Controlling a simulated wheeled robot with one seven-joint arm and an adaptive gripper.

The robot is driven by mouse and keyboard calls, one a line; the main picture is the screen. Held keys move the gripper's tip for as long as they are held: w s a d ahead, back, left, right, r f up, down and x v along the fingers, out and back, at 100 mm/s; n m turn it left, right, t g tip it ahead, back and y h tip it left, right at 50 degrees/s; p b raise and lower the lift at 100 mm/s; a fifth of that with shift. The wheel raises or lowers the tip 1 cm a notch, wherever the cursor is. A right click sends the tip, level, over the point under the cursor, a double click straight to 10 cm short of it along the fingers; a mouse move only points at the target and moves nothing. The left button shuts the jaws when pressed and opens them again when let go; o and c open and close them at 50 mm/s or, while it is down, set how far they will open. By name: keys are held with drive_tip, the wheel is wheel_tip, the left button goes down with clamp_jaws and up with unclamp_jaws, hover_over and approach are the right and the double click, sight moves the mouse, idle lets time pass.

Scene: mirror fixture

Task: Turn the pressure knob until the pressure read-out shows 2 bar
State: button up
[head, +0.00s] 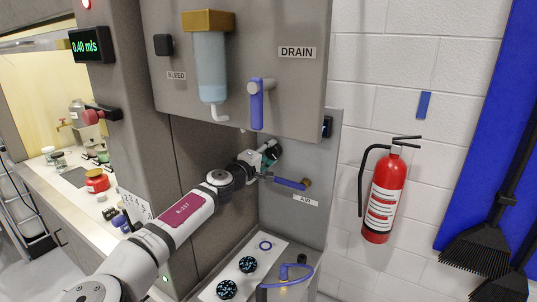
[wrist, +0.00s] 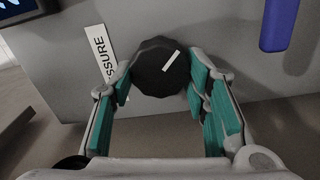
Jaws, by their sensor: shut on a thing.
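The black pressure knob (wrist: 153,67) has a white pointer mark, slanted toward the upper right in the wrist view. My gripper (wrist: 161,82) has its teal-padded fingers on either side of the knob, shut on it. In the head view my gripper (head: 269,154) is at the grey panel above the AIR label and hides the knob. A white label ending in "SSURE" (wrist: 107,59) is left of the knob. A dark read-out (wrist: 18,8) is cut off at the wrist view's top left; in the head view it (head: 327,127) is edge-on, and its value cannot be read.
A blue lever (head: 290,183) sticks out just below my gripper, above the AIR label (head: 305,200). A DRAIN valve with a blue handle (head: 256,105) hangs above. A fire extinguisher (head: 384,195) is on the right wall. Another display (head: 91,45) reads 0.40 m/s.

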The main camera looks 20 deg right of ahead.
idle(0.4)
drive_tip(key=o, duration=1.2)
drive_tip(key=shift+s+a, duration=0.2)
drive_tip(key=shift+a, duration=0.2)
drive_tip(key=v, duration=1.1)
drive_tip(key=shift+s, duration=0.1)
